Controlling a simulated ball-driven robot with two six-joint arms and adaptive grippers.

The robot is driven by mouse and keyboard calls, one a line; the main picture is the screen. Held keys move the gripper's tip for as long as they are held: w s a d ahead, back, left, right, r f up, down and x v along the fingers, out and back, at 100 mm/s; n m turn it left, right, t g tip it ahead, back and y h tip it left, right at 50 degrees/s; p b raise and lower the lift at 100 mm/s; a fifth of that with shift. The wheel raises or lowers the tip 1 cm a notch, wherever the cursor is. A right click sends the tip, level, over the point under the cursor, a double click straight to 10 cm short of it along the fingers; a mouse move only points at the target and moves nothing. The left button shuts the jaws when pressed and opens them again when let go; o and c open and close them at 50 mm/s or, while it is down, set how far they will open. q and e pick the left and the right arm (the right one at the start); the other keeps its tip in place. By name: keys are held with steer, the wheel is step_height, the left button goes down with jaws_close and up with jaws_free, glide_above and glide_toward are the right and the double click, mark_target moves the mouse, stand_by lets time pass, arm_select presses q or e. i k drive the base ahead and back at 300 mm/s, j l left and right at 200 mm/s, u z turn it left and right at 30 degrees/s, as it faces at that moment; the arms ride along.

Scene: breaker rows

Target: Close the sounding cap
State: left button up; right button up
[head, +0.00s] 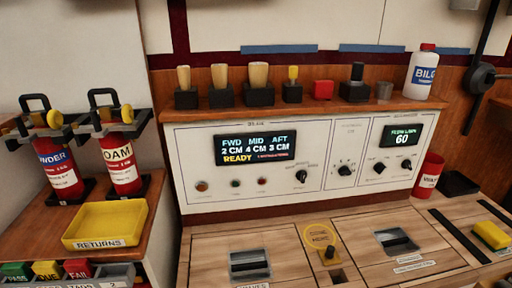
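A yellow round plate (316,236) on the wooden desk bears small lettering that seems to end in "POINT". It may be the sounding cap or its marking; I cannot tell which, nor whether a cap there is open or shut. A small knob with a dark top (330,252) stands at its lower right edge, with a dark slot (337,275) just in front. The display (254,147) behind reads FWD 2 CM, MID 4 CM, AFT 3 CM and READY. Neither of my grippers shows in the head view.
Recessed black slots (249,265) and (396,241) flank the plate. A yellow RETURNS tray (106,224) and two red extinguishers (60,166) stand left. A red cup (429,175) and yellow sponge (491,236) are right. A shelf above the panel carries brushes and a white bottle (421,72).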

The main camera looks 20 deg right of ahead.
mark_target(330, 256)
steer(key=z, duration=1.3)
